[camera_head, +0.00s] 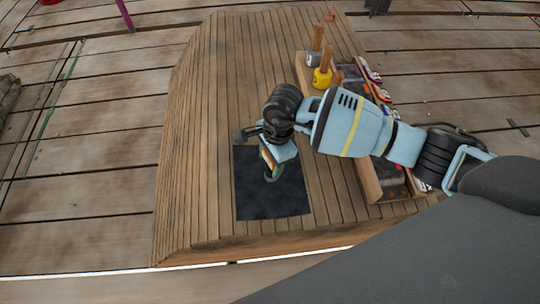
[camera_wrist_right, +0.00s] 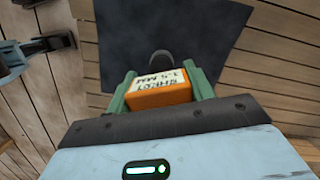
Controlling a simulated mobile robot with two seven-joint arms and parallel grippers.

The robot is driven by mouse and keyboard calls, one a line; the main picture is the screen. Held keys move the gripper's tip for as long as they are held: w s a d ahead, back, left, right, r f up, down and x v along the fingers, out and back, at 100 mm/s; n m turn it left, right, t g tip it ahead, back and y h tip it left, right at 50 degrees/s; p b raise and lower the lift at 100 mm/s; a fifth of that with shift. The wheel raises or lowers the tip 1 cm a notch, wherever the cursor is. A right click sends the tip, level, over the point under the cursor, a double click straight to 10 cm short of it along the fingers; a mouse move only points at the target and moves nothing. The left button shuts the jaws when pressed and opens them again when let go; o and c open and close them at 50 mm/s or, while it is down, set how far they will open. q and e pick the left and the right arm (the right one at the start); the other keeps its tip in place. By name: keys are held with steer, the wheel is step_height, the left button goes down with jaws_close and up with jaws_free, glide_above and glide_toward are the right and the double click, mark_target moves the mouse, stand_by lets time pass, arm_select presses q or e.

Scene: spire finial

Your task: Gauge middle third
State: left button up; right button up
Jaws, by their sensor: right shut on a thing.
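My right gripper (camera_head: 270,170) is low over a dark square sheet (camera_head: 270,205) on the slatted wooden surface. In the right wrist view its green fingers (camera_wrist_right: 160,92) are shut on an orange gauge block (camera_wrist_right: 165,95). The block has a pale label that seems to read "SHEET 1.5 MM". A dark rounded piece (camera_wrist_right: 161,58) shows just beyond the block, in front of the dark sheet (camera_wrist_right: 205,25). I cannot tell whether the gauge touches the sheet. My left gripper does not clearly show.
A wooden tray (camera_head: 372,180) at the right holds several items, partly hidden by my right arm. A yellow-headed tool (camera_head: 321,78) and a grey-headed tool (camera_head: 314,58) stand at its far end. The slatted surface left of the sheet is clear.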

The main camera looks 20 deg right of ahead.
steer(key=shift+f, duration=0.45)
steer(key=o, duration=1.3)
steer(key=shift+c, duration=0.2)
steer(key=r, duration=0.2)
steer(key=r+p, duration=0.1)
steer(key=r, duration=0.2)
steer(key=d+r+p, duration=0.1)
steer(key=r, duration=0.1)
steer(key=shift+d+r, duration=0.1)
steer(key=shift+r, duration=0.3)
